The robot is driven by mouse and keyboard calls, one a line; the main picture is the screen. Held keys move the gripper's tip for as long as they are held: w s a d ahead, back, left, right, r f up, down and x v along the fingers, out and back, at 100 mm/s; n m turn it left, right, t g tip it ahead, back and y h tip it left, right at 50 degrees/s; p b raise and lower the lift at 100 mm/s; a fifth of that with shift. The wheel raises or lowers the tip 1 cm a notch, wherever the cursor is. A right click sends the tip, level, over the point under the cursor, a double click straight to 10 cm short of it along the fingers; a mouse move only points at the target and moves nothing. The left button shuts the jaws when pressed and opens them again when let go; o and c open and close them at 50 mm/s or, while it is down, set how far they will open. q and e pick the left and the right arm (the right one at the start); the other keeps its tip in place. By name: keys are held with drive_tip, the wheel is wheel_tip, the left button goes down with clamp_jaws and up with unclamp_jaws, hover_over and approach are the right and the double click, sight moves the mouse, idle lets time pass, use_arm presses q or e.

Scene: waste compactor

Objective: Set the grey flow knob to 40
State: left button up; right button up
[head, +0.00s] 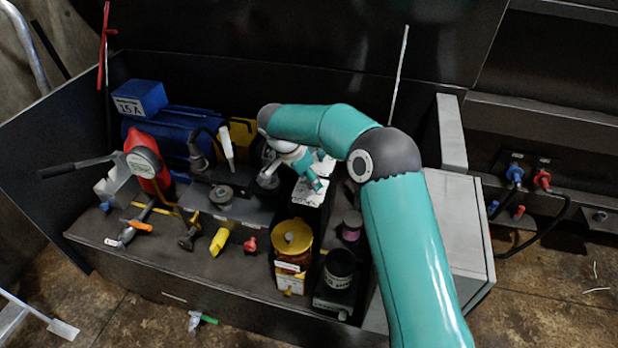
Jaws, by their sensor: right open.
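A round grey knob (221,195) sits on top of a grey block (240,208) in the middle of the bench. I take it to be the flow knob; its scale and setting are too small to read. My right gripper (291,176) is open, to the right of this knob and apart from it, above a black box with a white label (310,192). The arm hides part of what lies behind it. My left gripper is not in view.
A yellow-capped jar (292,237) and a dark cylinder (339,268) stand at the front. Yellow (220,240) and red (250,244) handles stick out in front of the block.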

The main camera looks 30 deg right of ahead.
drive_tip(key=shift+f, duration=0.1)
drive_tip(key=shift+c, duration=0.4)
clamp_jaws()
